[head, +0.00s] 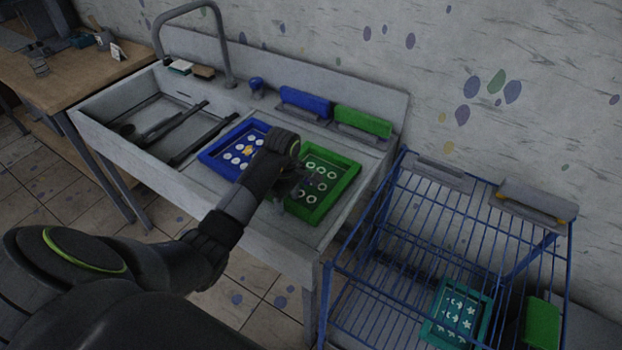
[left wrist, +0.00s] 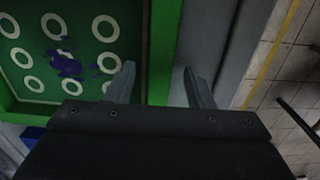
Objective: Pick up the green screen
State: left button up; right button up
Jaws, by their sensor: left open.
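The green screen (head: 330,197) is a green-framed square with rows of white rings and a purple smear. It lies on the right part of the grey sink counter. My left gripper (head: 300,185) is over its near-left part and hides some of it. In the left wrist view the green screen (left wrist: 65,55) fills the upper left. My left gripper (left wrist: 159,70) is open there, with one finger on each side of the frame's rim. Whether the fingers touch the rim cannot be told. My right gripper is not in view.
A blue screen (head: 222,160) lies close beside the green one on the left. Blue (head: 305,103) and green (head: 362,121) blocks stand behind. A blue wire rack (head: 400,262) on the right holds a teal screen (head: 482,312). A sink basin (head: 130,108) is at left.

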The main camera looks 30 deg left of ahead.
pick_arm(q)
grip_shut()
